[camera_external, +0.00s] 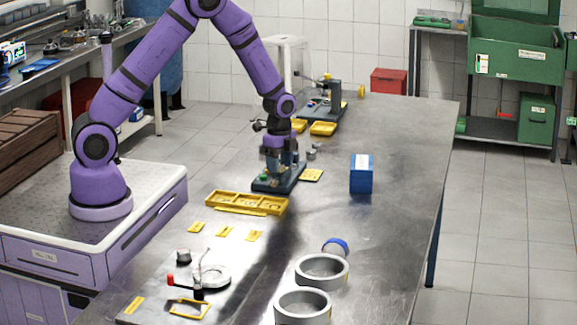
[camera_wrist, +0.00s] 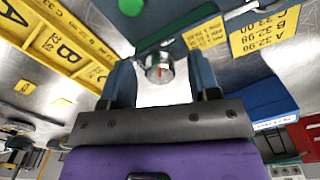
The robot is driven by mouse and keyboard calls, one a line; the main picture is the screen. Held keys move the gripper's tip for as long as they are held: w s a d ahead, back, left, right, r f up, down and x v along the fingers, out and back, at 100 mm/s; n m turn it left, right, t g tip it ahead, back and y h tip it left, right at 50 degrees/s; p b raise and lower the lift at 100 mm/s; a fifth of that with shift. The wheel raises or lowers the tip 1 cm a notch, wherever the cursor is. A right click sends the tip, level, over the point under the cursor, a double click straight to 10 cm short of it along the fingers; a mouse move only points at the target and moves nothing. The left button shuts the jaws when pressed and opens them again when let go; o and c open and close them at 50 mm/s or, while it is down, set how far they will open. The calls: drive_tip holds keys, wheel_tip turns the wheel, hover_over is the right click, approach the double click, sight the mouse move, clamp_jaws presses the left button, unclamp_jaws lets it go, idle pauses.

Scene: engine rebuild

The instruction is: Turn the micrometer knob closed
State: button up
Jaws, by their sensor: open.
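The micrometer knob (camera_wrist: 159,72) is a small round metal piece with a red mark. In the wrist view it sits between the two blue-grey fingers of my gripper (camera_wrist: 160,66). The fingers stand apart with gaps beside the knob, and contact is not visible. In the external view my gripper (camera_external: 280,163) points down over a dark instrument base (camera_external: 289,184) on the steel bench, and it hides the knob there. Part of the green base (camera_wrist: 172,28) shows beyond the fingers in the wrist view.
A yellow compartment tray (camera_external: 229,203) lies just in front of the base. A yellow number card (camera_external: 312,175) lies right of it, and a blue box (camera_external: 361,175) stands further right. Grey rings (camera_external: 321,270) are at the front.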

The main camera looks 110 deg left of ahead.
drive_tip(key=c, duration=0.9)
drive_tip(key=shift+n, duration=0.4)
drive_tip(key=n, duration=1)
drive_tip(key=shift+w+d+n, duration=0.1)
drive_tip(key=shift+n, duration=0.3)
drive_tip(key=n, duration=0.5)
drive_tip(key=shift+n, duration=0.3)
drive_tip(key=n, duration=0.5)
drive_tip(key=shift+n, duration=0.3)
